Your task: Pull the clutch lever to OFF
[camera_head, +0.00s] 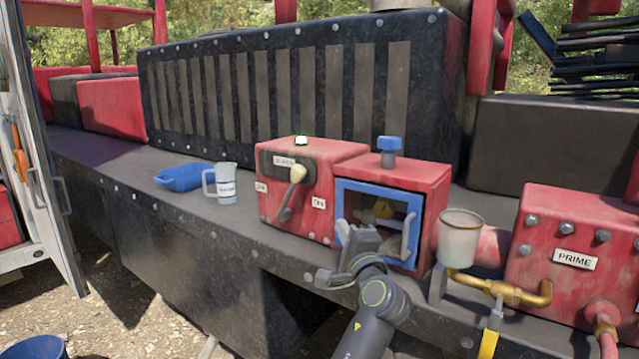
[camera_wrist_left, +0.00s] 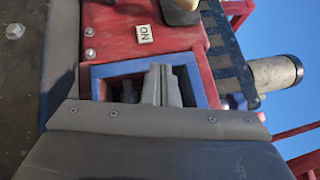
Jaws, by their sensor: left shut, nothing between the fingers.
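The clutch lever (camera_head: 291,195) is on the front of a red box on the vehicle's deck. Its cream knob (camera_head: 297,174) is at the upper end, and the lever leans slightly right, toward the ON label (camera_head: 318,203). Another small label (camera_head: 262,187), too small to read, is on the left. My left gripper (camera_head: 364,239) is shut and empty, right of and below the lever, apart from it. In the left wrist view its closed fingers (camera_wrist_left: 161,85) are before a blue frame, with the ON label (camera_wrist_left: 145,34) and part of the cream knob (camera_wrist_left: 181,9) above. My right gripper is not in view.
The blue-framed opening (camera_head: 424,210) and its red box, with a blue knob (camera_head: 389,146) on top, are behind my left gripper. A blue tray (camera_head: 184,178) and a white jug (camera_head: 226,184) stand left of the lever. A cup (camera_head: 460,242) and the PRIME box (camera_head: 575,230) are at right.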

